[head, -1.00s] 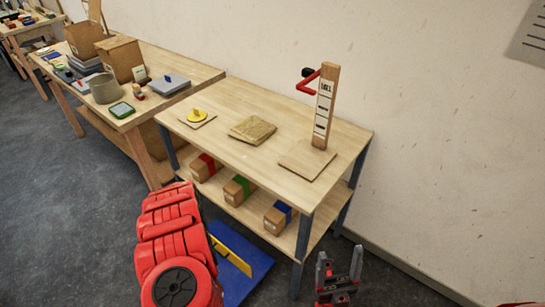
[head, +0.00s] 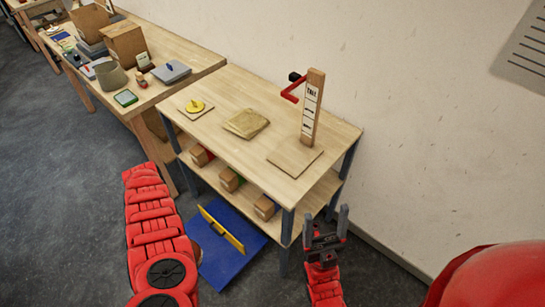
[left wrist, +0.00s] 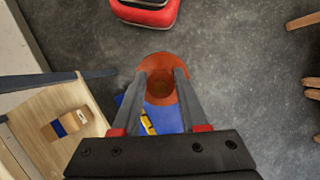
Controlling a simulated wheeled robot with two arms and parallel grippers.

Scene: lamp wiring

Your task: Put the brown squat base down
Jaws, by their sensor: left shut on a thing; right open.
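The brown squat base (left wrist: 160,60) shows in the left wrist view as a round orange-brown piece with a darker middle. My left gripper (left wrist: 162,80) is shut on it, with one finger on each side. The blue mat (left wrist: 170,122) shows beyond the base; I cannot tell the height between them. The mat also lies on the floor in the head view (head: 226,272), in front of the shelf table. My right gripper (head: 325,226) is open and empty beside the table's near right leg.
A yellow bar (head: 222,228) stands on the mat. The shelf table (head: 245,100) bears a yellow knobbed piece (head: 195,105), a brown flat piece (head: 246,123) and an upright gauge (head: 311,108). Banded blocks (head: 230,179) sit on its lower shelf. Grey floor is open at left.

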